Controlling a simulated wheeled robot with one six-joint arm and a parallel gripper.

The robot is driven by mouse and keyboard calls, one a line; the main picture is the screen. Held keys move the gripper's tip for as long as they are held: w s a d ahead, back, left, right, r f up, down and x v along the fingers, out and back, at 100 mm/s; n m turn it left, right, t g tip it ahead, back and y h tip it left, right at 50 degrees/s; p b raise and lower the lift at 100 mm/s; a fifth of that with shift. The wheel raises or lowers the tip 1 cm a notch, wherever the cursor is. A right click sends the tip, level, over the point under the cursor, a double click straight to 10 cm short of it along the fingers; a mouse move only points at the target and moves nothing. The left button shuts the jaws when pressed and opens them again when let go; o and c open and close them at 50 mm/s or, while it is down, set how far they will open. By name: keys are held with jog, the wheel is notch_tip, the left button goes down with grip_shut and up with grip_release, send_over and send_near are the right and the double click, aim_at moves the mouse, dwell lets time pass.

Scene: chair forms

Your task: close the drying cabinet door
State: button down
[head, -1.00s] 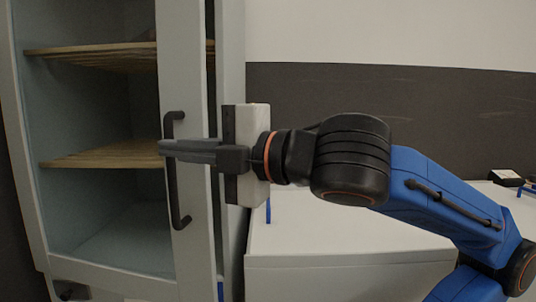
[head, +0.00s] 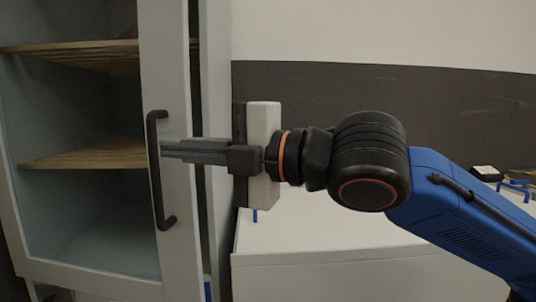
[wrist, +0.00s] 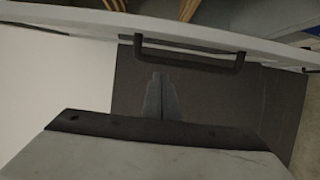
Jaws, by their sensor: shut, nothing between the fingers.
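The drying cabinet (head: 213,200) stands at the left, pale grey with wooden shelves inside. Its door (head: 177,80) is ajar; a dark gap with a bit of shelf shows between its right edge and the cabinet side. A dark bar handle (head: 157,185) is on the door. It also shows in the wrist view (wrist: 190,56) on the pale door edge (wrist: 200,25). My gripper (head: 163,151) is shut and empty, its fingers pointing left across the door's right stile, tips beside the handle. In the wrist view the fingertips (wrist: 158,78) appear just short of the handle; contact cannot be told.
A white counter or low cabinet (head: 320,235) stands right of the cabinet, below my arm. Small dark and blue items (head: 487,173) lie at its far right. The wall behind is dark below and white above.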

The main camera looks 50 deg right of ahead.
jog(key=v, duration=1.3)
jog(key=shift+s, duration=0.2)
